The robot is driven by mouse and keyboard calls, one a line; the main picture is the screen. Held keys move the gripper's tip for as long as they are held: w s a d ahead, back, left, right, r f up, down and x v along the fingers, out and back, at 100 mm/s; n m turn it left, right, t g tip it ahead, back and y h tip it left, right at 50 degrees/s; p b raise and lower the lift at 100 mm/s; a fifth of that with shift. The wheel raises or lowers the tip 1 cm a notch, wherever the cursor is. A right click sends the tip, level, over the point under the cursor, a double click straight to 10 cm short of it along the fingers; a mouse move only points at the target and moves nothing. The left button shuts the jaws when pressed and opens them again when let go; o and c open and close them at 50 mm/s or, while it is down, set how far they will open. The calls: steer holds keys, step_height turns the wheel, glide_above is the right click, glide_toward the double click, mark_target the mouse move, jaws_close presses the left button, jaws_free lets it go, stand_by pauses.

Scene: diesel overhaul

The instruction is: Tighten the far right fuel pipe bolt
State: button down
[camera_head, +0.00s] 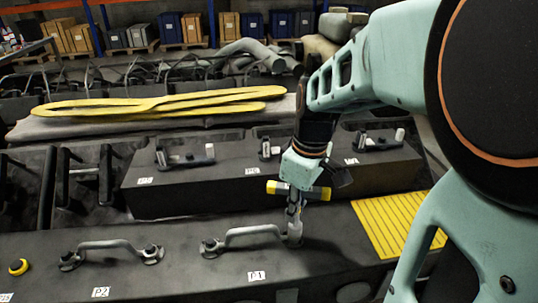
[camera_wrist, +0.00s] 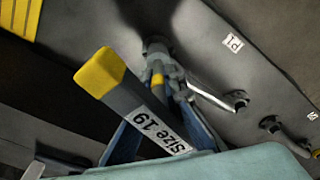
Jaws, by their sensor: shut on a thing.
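My gripper (camera_head: 298,186) is shut on a tool with a dark body and yellow ends, marked "Size 19" in the wrist view (camera_wrist: 160,129). The tool (camera_head: 317,193) lies crosswise in the jaws, with a shaft pointing down. The shaft's lower end is at the right end of the grey fuel pipe (camera_head: 253,230) by the P1 label. The far right bolt there is hidden by the tool. I cannot tell whether the tool sits on the bolt or just above. The pipe's left-end bolt (camera_head: 211,245) is uncovered. The pipe also shows in the wrist view (camera_wrist: 211,100).
A second pipe (camera_head: 107,244) by the P2 label is to the left, with a yellow-ringed bolt (camera_head: 19,267) beyond. A yellow ribbed mat (camera_head: 390,220) lies right of the tool. A raised dark block (camera_head: 230,184) with brackets stands behind.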

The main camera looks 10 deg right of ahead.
steer(key=m, duration=0.9)
steer(key=shift+d+m+h+p, duration=0.15)
steer(key=shift+m+h+p, duration=0.15)
steer(key=shift+m+h, duration=0.1)
steer(key=m, duration=0.4)
steer(key=shift+w+f+m+h, duration=0.1)
steer(key=shift+m+h, duration=0.2)
steer(key=shift+m, duration=0.1)
steer(key=m, duration=0.4)
steer(key=shift+d, duration=0.1)
